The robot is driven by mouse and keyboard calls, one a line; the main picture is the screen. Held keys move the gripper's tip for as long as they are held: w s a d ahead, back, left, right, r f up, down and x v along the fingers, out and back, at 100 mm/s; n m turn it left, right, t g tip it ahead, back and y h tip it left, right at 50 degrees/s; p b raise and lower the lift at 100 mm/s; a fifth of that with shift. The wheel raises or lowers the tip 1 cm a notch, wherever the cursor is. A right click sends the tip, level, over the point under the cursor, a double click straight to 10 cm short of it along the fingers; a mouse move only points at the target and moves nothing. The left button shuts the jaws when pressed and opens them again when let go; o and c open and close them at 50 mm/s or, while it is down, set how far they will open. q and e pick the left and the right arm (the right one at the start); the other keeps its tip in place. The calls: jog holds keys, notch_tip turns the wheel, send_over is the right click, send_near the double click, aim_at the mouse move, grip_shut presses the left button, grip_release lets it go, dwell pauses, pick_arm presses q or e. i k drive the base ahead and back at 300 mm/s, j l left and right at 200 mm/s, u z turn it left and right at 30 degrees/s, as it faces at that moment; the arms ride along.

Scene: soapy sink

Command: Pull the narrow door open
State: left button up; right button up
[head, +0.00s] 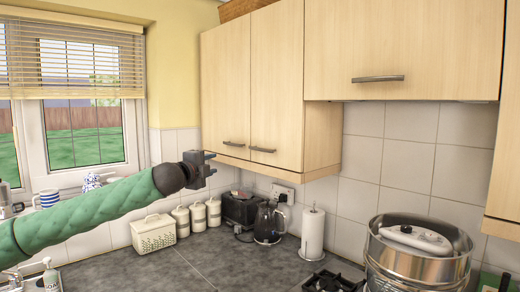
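Wall cabinets hang on the tiled wall. Two narrow pale-wood doors stand side by side, a left one (226,92) and a right one (277,80). Both look shut. The left one has a short bar handle (234,144) at its bottom edge, and the right one has a similar handle (263,150). I cannot tell which one the task means. My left gripper (209,164) is just left of and below the left door's handle, apart from it. Its dark fingers look spread and empty. My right gripper is out of view.
A wide cabinet door (405,50) is to the right. Below are a cream basket (153,234), several canisters, a toaster (240,207), a kettle (268,222), a paper roll (313,233) and a large steel pot (420,255). The window (80,105) is left. The worktop's middle is clear.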

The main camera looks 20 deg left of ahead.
aim_at(278, 110)
jog(key=i, duration=0.9)
